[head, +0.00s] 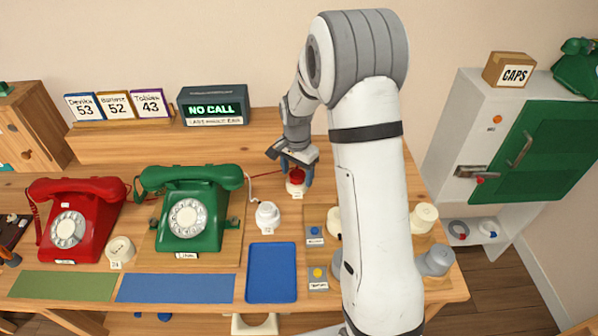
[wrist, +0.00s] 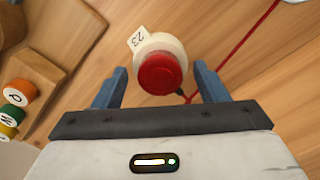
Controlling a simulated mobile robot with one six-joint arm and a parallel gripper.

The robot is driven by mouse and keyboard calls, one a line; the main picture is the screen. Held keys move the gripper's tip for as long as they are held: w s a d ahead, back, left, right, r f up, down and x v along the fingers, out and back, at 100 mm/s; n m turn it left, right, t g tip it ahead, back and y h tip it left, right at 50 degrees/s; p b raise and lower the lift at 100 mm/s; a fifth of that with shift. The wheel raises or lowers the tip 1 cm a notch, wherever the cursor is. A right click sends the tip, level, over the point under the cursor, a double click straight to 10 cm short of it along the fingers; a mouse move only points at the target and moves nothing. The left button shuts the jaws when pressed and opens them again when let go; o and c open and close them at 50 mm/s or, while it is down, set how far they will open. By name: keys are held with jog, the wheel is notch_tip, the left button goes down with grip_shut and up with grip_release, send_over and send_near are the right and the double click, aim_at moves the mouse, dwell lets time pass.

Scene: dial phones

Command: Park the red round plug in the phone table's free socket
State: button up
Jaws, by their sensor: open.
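The red round plug (head: 297,175) sits upright on a white round socket (head: 296,189) at the back of the phone table (head: 345,112). In the wrist view the red plug (wrist: 160,74) shows above the white socket (wrist: 163,43), which has a tag reading 23. My gripper (head: 297,170) is open, with its blue fingers on either side of the plug; in the wrist view (wrist: 160,82) gaps show on both sides. A red cord (wrist: 242,48) runs off beside it. A cream round socket (head: 120,249) stands between the phones; its top looks empty.
A white knobbed piece (head: 267,214) stands just in front of my gripper. The green phone (head: 191,207) and red phone (head: 80,219) are to the left. My arm hides part of the table's right side.

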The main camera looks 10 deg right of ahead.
jog(key=shift+r, duration=3.9)
jog(key=shift+r, duration=0.1)
jog(key=s+r+n+t, duration=0.1)
jog(key=s+r+n, duration=0.2)
jog(key=s, duration=0.6)
jog(key=s+r+n+p, duration=0.1)
jog(key=s+r+n, duration=0.2)
jog(key=s, duration=0.5)
jog(key=s+r+n+t, duration=0.1)
jog(key=s+r+n, duration=0.3)
jog(key=s, duration=0.5)
jog(key=shift+s+d+t, duration=0.3)
jog(key=shift+d, duration=0.1)
